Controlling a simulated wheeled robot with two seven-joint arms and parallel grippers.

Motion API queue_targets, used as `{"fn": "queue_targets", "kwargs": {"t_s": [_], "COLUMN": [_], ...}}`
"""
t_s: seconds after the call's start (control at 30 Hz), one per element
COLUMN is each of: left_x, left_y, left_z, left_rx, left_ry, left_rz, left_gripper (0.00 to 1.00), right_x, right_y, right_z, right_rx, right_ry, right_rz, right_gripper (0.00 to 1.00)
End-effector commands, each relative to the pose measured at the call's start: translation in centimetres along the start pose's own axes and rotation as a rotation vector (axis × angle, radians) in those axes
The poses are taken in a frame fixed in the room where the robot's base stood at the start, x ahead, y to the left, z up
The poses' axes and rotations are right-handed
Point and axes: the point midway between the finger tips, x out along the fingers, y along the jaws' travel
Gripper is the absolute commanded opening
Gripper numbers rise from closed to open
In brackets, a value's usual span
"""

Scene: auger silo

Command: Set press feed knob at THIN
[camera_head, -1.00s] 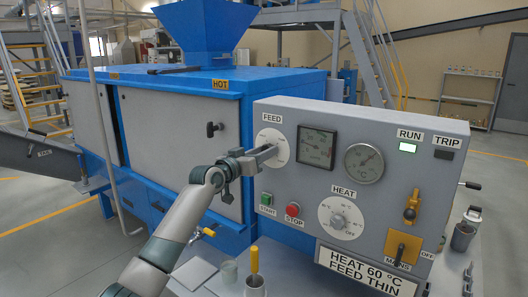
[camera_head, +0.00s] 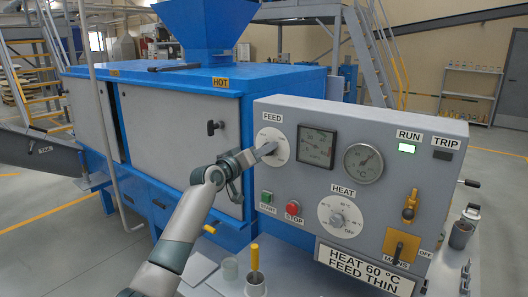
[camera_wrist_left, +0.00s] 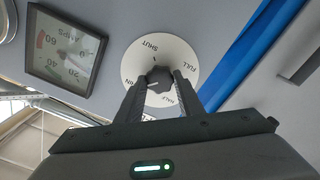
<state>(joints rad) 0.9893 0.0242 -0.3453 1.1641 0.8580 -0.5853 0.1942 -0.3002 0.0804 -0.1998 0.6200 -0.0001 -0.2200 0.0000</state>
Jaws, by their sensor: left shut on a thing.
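The white FEED dial (camera_head: 279,136) is on the upper left of the grey panel, under its FEED label. In the left wrist view the FEED dial (camera_wrist_left: 165,50) carries SHUT, FULL, HALF and a partly hidden word ending in IN. My left gripper (camera_head: 266,150) reaches it from the left. In the left wrist view its two fingers (camera_wrist_left: 160,80) are shut on the dark feed knob (camera_wrist_left: 158,74), one on each side. A sign (camera_head: 366,265) below reads HEAT 60 °C, FEED THIN.
Right of the dial are two gauges (camera_head: 316,146), with a HEAT dial (camera_head: 340,216) below. Green START (camera_head: 266,197) and red STOP (camera_head: 293,208) buttons sit under my gripper. The blue press (camera_head: 180,190) marked HOT stands left.

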Motion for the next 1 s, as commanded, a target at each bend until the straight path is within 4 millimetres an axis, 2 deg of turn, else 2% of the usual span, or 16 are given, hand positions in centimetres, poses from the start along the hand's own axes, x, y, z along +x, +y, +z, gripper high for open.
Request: {"fn": "queue_targets", "kwargs": {"t_s": [0.1,0.13,0.2,0.67,0.87,1.0], "left_x": [0.0,0.0,0.0,-0.3,-1.6,-3.2], "left_y": [-0.1,-0.1,-0.1,-0.1,-0.1,-0.2], "left_z": [0.1,0.1,0.1,0.0,0.1,0.2], "left_rx": [0.001,0.001,0.001,0.002,0.002,0.003], "left_ry": [-0.001,-0.001,-0.001,0.0,0.0,0.001], "left_rz": [-0.001,-0.001,-0.001,0.0,0.001,0.0], "left_gripper": [0.11,0.36,0.53,0.53,0.53,0.53], "right_x": [0.0,0.0,0.0,0.1,0.5,1.0], "right_y": [0.0,0.0,0.0,-0.1,-0.1,-0.1], "right_z": [0.0,0.0,0.0,0.0,0.0,0.1], "right_rx": [0.0,0.0,0.0,0.0,0.0,0.0], "right_ry": [0.0,0.0,0.0,0.0,0.0,0.0], "right_rz": [0.0,0.0,0.0,-0.001,-0.001,-0.001], "right_gripper": [0.31,0.31,0.31,0.31,0.31,0.31]}}
